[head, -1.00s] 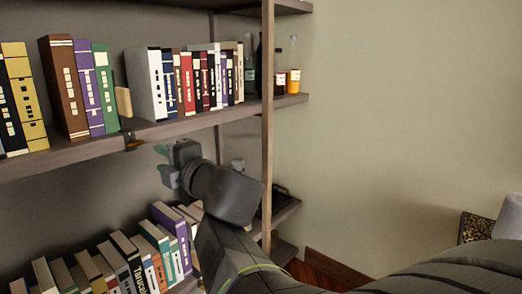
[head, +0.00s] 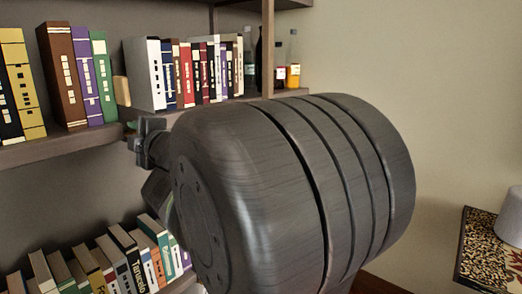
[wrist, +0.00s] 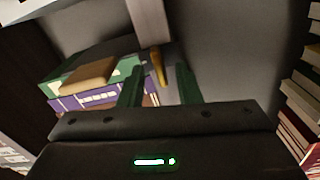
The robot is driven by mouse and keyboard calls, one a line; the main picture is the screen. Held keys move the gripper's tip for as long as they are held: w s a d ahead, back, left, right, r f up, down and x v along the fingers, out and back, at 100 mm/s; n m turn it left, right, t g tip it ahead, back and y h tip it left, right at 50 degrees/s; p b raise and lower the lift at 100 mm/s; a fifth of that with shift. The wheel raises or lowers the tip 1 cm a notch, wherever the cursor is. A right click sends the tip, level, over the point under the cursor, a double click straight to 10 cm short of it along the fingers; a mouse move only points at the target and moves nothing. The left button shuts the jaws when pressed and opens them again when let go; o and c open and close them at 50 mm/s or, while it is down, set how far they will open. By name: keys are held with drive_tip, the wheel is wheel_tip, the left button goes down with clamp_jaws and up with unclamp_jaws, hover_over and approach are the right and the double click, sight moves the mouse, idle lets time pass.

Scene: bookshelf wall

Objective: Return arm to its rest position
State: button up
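In the wrist view, my gripper (wrist: 159,85) shows two dark green fingers standing apart, with nothing clearly held between them. Green and purple books (wrist: 90,95) lie beyond them to the left, with a tan block (wrist: 88,73) against them. In the head view, a large dark link of my arm fills the middle and hides most of the gripper. Only a part of my wrist shows at the link's left, just below the upper shelf (head: 60,147).
The upper shelf carries several books (head: 190,72) and bottles (head: 279,65). More books (head: 125,258) lean on the lower shelf. The wall at right is bare. A patterned surface (head: 485,255) with a pale object (head: 510,217) stands at lower right.

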drive_tip(key=m+p, duration=0.2)
drive_tip(key=m, duration=0.1)
drive_tip(key=m+p, duration=0.2)
drive_tip(key=shift+r, duration=0.3)
drive_tip(key=shift+f+m+p, duration=0.15)
drive_tip(key=shift+m+p, duration=0.8)
drive_tip(key=shift+m, duration=0.15)
drive_tip(key=shift+d, duration=0.15)
